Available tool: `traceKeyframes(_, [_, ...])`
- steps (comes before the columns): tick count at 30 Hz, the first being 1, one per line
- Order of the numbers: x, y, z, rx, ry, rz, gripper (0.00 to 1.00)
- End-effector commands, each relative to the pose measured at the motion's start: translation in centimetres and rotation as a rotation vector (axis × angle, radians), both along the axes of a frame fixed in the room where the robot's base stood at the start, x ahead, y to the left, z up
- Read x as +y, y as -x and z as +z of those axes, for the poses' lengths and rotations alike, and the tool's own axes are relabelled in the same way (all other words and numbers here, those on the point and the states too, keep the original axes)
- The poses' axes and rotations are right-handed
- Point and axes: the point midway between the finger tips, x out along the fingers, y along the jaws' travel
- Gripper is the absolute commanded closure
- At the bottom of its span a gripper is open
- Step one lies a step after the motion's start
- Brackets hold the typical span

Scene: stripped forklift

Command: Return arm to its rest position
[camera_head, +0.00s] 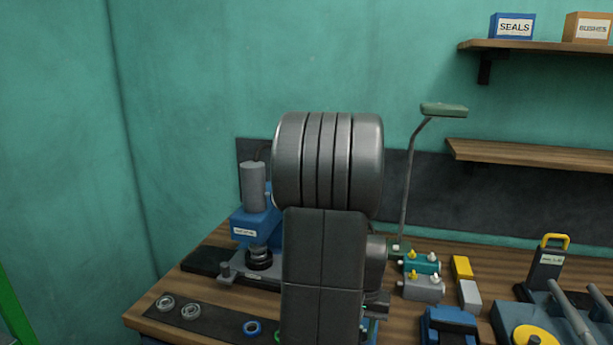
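My own arm fills the middle of the head view. A large grey ribbed joint (328,160) is at the top, with a dark link (323,275) running down below it. Smaller grey arm parts (376,275) show to the right of the link, over the bench. My gripper cannot be made out; it is hidden behind the arm or out of frame. I cannot see whether it holds anything.
Shelves (530,152) hang at right. The left wall area is clear.

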Motion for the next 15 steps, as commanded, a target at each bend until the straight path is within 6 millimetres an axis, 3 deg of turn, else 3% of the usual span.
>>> traceKeyframes(15, [-0.01, -0.08, 0.24, -0.003, 0.001, 0.054, 0.69])
